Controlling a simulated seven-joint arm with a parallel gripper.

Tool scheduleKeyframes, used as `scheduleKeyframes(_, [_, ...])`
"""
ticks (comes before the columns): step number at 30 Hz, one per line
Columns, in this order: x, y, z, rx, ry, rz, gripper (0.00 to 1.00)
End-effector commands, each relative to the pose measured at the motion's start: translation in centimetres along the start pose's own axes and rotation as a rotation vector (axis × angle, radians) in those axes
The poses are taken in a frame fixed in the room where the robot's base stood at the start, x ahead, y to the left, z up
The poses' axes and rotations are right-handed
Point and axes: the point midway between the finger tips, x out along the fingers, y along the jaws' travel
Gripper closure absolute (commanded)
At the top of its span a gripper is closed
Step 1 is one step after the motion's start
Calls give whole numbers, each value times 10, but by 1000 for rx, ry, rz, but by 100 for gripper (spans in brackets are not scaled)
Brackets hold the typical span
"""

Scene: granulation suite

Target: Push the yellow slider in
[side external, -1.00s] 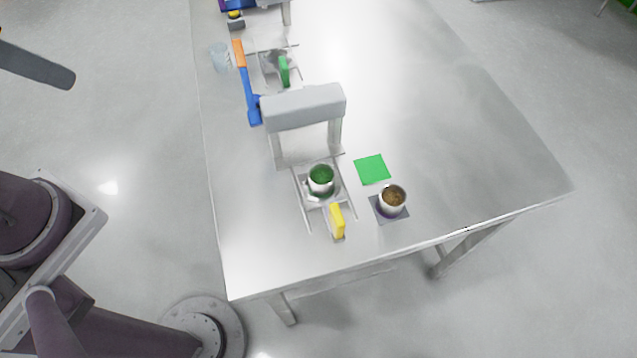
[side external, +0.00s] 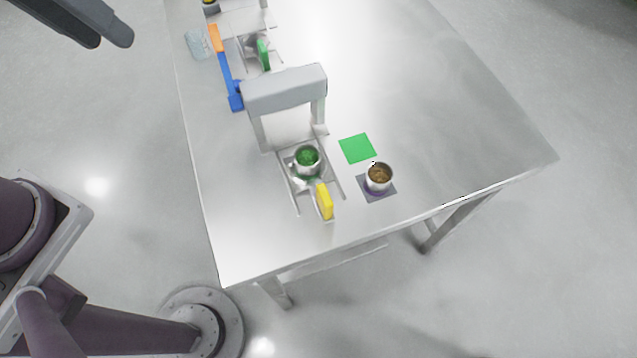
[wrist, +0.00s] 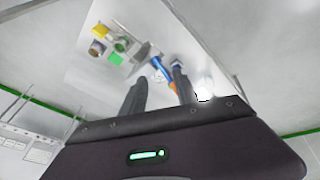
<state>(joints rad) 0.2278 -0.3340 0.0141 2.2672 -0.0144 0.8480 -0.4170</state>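The yellow slider (side external: 324,202) stands at the front end of a metal slide frame (side external: 297,200), near the table's front edge. It also shows in the wrist view (wrist: 100,31). A metal cup with green contents (side external: 306,158) sits on the frame behind it, in front of a grey arch (side external: 286,90). My gripper (side external: 112,38) is at the upper left in the side view, well away from the slider and off the table's left side in the picture. In the wrist view my gripper (wrist: 160,76) has its two fingers apart with nothing held between them.
A cup with brown contents (side external: 379,176) stands on a dark pad (side external: 374,195) right of the slider. A green square (side external: 357,149) lies behind it. A second station with a green slider (side external: 263,54) and a blue-and-orange tool (side external: 225,70) are farther back. The table's right side is clear.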

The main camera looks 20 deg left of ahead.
Motion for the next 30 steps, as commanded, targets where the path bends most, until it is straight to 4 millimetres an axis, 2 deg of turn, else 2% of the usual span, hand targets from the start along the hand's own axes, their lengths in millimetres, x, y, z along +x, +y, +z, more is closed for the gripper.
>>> scheduleKeyframes(3, [52,66,-19,-148,-125,-17,64])
scheduleKeyframes(5, [88,103,-16,-235,-178,-47,64])
scheduleKeyframes(6, [113,126,-9,-291,-205,-72,64])
scheduleKeyframes(9, [175,174,21,-411,-250,-144,64])
scheduleKeyframes(12, [222,202,56,-498,-266,-205,64])
scheduleKeyframes(16, [253,215,81,-557,-266,-245,64])
scheduleKeyframes(27, [312,206,103,-568,-267,-254,64])
scheduleKeyframes(30, [320,204,106,-568,-267,-252,64])
